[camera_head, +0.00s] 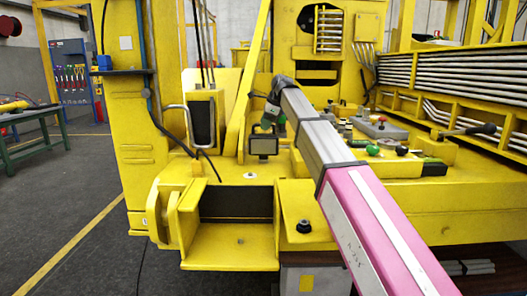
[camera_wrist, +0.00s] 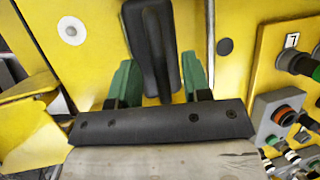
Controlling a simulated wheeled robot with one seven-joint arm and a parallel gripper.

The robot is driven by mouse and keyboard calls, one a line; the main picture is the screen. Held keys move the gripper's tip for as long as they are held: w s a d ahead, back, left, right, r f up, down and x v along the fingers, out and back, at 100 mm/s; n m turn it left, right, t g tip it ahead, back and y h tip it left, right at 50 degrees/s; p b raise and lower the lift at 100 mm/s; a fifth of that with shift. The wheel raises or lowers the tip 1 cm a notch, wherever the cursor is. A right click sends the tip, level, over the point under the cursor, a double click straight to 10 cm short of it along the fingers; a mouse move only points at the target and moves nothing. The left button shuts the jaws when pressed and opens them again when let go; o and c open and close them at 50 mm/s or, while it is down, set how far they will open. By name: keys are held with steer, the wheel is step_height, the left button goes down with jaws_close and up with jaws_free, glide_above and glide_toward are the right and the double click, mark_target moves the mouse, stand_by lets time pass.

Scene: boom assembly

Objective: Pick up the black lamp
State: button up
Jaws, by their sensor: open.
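In the wrist view a long black body (camera_wrist: 155,45), which looks like the lamp from above, lies between the two green fingers of my gripper (camera_wrist: 160,68). The fingers are apart, one on each side, with small gaps showing. The lower part of the lamp is hidden there.
A yellow upright plate (camera_head: 245,95) rises just behind and left of the lamp. A control panel with knobs and buttons (camera_head: 380,127) lies to the right; it also shows in the wrist view (camera_wrist: 285,115). A green workbench (camera_head: 35,120) stands far left.

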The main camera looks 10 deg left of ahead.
steer(key=shift+x, duration=0.85)
jaws_close()
stand_by(0.8)
